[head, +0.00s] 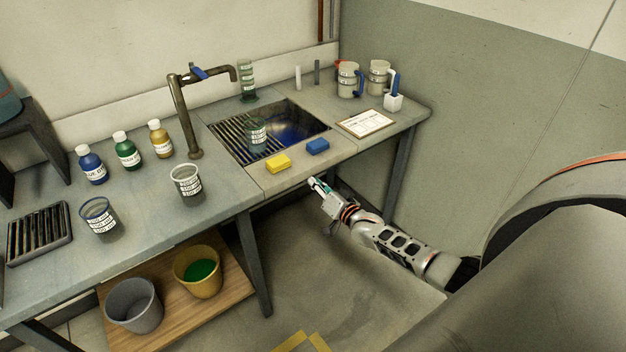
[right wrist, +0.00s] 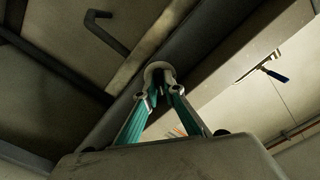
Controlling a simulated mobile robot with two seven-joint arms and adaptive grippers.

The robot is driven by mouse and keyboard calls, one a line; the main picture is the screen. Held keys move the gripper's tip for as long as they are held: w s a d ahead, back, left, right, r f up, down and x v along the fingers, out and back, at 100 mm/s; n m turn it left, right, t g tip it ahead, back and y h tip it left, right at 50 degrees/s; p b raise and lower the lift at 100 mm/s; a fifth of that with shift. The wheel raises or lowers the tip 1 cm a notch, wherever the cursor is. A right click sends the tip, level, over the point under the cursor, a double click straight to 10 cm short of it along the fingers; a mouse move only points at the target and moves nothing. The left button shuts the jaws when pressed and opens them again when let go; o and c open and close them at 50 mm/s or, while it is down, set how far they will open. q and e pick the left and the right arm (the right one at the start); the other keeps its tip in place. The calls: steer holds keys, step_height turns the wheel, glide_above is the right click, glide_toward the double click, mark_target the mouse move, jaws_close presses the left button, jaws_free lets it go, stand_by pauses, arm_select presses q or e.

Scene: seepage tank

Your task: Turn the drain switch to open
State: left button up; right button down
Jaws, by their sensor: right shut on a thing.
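My right gripper (head: 317,185) reaches to the front edge of the worktable, just below the sink (head: 296,133). In the right wrist view, its two teal-sided fingers (right wrist: 162,90) are shut on a small round grey knob-like piece (right wrist: 158,67) under a dark beam. This piece looks like the drain switch, but the fingertips cover part of it, and whether it is turned to open cannot be told. In the head view the switch is hidden by the gripper and table edge. My left gripper is not in view.
A yellow sponge (head: 278,163) and a blue sponge (head: 318,146) lie at the sink's front rim. A tap (head: 181,115), bottles and beakers stand to the left. Two buckets sit on a low wooden shelf (head: 227,283). A dark bent pipe (right wrist: 107,31) shows under the table.

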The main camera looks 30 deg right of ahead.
steer(key=shift+m, duration=0.8)
steer(key=c, duration=2.4)
jaws_free()
steer(key=shift+c, duration=0.2)
steer(key=s+d, duration=0.1)
steer(key=s, duration=1.1)
